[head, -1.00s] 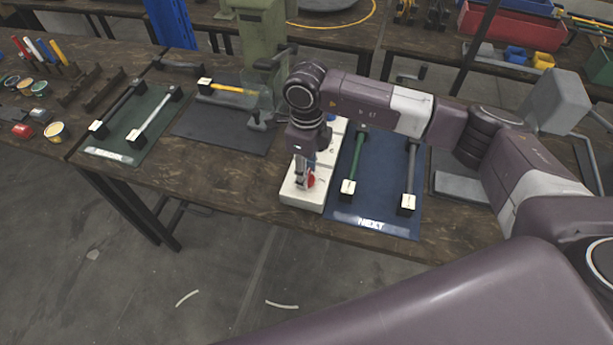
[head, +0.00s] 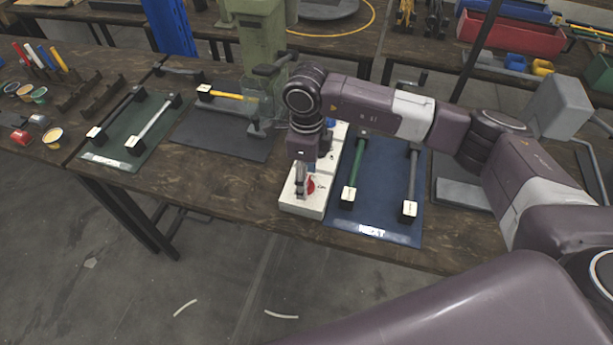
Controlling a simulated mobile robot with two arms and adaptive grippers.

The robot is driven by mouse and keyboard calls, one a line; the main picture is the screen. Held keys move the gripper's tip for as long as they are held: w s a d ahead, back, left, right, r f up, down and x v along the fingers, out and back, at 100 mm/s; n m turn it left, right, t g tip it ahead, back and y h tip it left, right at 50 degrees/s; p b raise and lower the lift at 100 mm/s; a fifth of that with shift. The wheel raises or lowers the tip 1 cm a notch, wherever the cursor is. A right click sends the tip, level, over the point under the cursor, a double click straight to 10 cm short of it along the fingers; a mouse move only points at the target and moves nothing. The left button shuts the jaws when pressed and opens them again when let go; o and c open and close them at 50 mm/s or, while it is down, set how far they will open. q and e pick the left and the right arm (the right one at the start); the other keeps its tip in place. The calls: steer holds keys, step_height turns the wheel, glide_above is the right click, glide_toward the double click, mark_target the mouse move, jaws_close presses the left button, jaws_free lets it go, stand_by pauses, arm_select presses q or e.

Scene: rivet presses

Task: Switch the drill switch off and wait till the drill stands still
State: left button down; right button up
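A white switch box (head: 298,207) stands on the workbench at the front middle, with a red switch knob (head: 311,186) on its near part. My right gripper (head: 301,192) points down over the box, right beside the red knob. The gripper is small here and partly overlaps the knob; I cannot tell whether its fingers touch or grip it. A green machine column (head: 261,45), apparently the drill, stands behind the box. Its spindle is hard to make out, so I cannot see whether it turns. My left gripper is not in view.
A blue mat marked NEXT (head: 374,231) with a green and a grey rod lies right of the box. A dark mat (head: 230,143) and a green mat (head: 105,161) with rods lie left. Paint cups (head: 53,136) and coloured markers are at far left.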

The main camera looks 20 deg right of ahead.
steer(key=shift+r, duration=0.1)
step_height(320, 180, up, 12)
stand_by(0.5)
stand_by(0.5)
